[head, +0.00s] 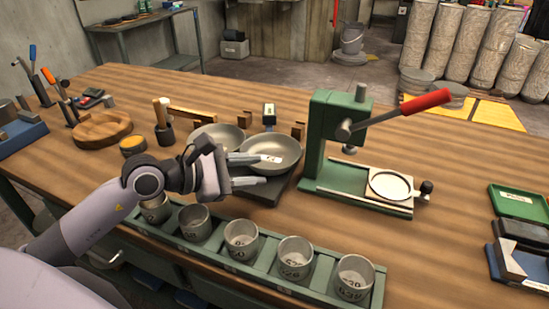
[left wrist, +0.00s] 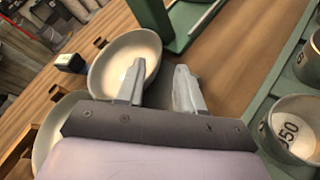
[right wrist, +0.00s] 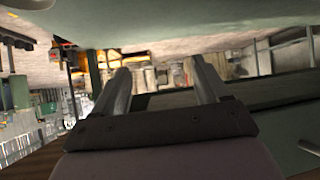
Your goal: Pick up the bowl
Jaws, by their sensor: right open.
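Two shallow grey metal bowls sit side by side near the middle of the table. The right bowl (head: 283,148) is on a dark flat platform (head: 268,193); the left bowl (head: 217,133) is partly hidden by my left gripper. My left gripper (head: 270,171) is open at the near side of the right bowl. In the left wrist view, one finger overlaps the inside of this bowl (left wrist: 112,62) and the other is outside its rim. Whether either finger touches it cannot be told. My right gripper (right wrist: 160,82) is open and empty, away from the bowls.
A green press (head: 333,140) with a red-handled lever stands right of the bowls. A green rack (head: 320,290) of several numbered metal cups runs along the front edge. Tools and a round wooden block (head: 102,130) are at left. The table's right middle is clear.

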